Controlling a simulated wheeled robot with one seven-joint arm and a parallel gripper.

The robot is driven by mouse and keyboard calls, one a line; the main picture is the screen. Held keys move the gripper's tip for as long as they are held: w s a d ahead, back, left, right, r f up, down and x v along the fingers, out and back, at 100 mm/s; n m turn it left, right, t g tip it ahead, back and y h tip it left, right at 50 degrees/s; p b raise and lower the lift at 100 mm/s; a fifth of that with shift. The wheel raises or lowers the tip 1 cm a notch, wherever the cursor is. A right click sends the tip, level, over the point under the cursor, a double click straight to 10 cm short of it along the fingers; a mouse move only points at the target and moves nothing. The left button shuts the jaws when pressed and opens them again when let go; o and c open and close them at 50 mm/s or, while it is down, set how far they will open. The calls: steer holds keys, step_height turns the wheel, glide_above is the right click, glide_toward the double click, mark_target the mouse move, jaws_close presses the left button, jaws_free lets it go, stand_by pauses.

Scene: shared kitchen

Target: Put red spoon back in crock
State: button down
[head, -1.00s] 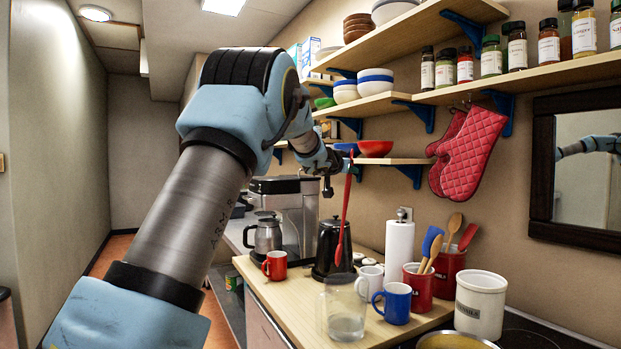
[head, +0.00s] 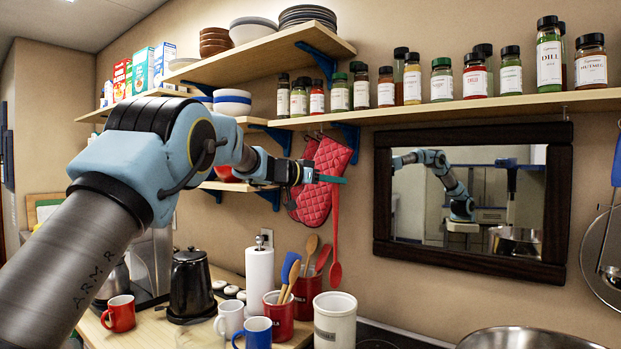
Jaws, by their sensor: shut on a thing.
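My gripper (head: 325,179) is shut on the red spoon (head: 335,235). The spoon hangs straight down with its bowl at the bottom, in front of the wall. In this view the bowl appears just above the white crock (head: 335,328); the depth between them is hard to judge. The white crock has dark lettering, and no utensils show in it. Left of it are a red crock (head: 279,318) and a second red crock (head: 308,297) behind it. Wooden utensils, a blue utensil and another red utensil stand up from these two, partly overlapping.
A blue mug (head: 254,334), a white mug (head: 229,318), a paper towel roll (head: 260,285) and a black kettle (head: 190,285) stand left of the crocks. Red oven mitts (head: 325,180) hang behind my gripper. A framed mirror (head: 470,247) and a large pot (head: 530,338) are at right.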

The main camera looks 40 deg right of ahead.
steer(key=shift+s+d+f, duration=0.1)
steer(key=shift+s+f, duration=0.05)
steer(key=shift+f, duration=0.1)
glide_above(335, 239)
steer(key=shift+f, duration=2.5)
step_height(335, 239, down, 11)
steer(key=b, duration=1.3)
steer(key=shift+f, duration=0.1)
jaws_free()
steer(key=w+a+r, duration=0.1)
steer(key=a, duration=0.9)
steer(key=shift+w+a+r, duration=0.25)
steer(key=shift+w+a, duration=0.05)
steer(key=shift+a, duration=0.05)
